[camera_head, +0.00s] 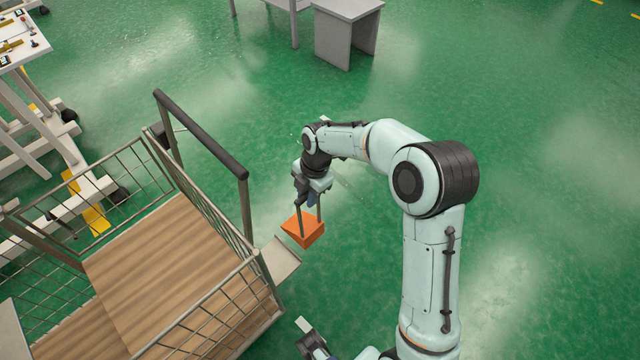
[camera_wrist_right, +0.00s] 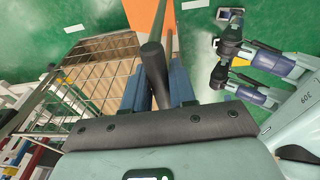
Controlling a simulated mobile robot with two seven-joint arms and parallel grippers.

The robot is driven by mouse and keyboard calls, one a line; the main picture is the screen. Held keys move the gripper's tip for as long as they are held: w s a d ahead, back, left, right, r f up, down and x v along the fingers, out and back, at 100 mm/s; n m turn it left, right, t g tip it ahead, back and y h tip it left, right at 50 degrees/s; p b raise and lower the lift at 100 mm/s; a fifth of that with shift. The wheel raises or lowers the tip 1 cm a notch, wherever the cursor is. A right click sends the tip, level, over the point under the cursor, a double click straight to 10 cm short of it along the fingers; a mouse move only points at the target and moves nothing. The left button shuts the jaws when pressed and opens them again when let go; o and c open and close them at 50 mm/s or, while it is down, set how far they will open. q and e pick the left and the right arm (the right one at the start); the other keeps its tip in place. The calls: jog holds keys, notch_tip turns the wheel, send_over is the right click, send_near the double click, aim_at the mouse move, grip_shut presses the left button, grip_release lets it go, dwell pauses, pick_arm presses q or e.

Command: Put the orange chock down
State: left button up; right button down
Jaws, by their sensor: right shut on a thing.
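The chock is just right of the cart's corner, beside a grey plate (camera_head: 279,259). I cannot tell whether its underside touches anything. In the right wrist view the chock (camera_wrist_right: 145,14) shows as an orange face at the top edge, partly hidden by a dark bar. Part of what looks like my left gripper (camera_head: 312,340) shows at the bottom of the head view; its jaws are unclear.
A cart with a wooden deck (camera_head: 165,265), mesh sides and a dark handle (camera_head: 198,135) stands at the left. A white-framed table (camera_head: 35,110) is at far left and a grey bench (camera_head: 346,30) at the top. The green floor (camera_head: 540,180) is open to the right.

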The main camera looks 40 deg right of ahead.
jog(key=a, duration=1.2)
notch_tip(320, 180, down, 7)
jog(key=b, duration=0.1)
jog(key=shift+s+a+b, duration=0.15)
jog(key=shift+s+b, duration=0.15)
jog(key=shift+s, duration=0.1)
jog(key=c, duration=1.2)
grip_release()
jog(key=shift+s, duration=0.15)
jog(key=shift+o, duration=1.4)
notch_tip(320, 180, up, 12)
jog(key=d+p, duration=0.2)
jog(key=shift+s, duration=0.35)
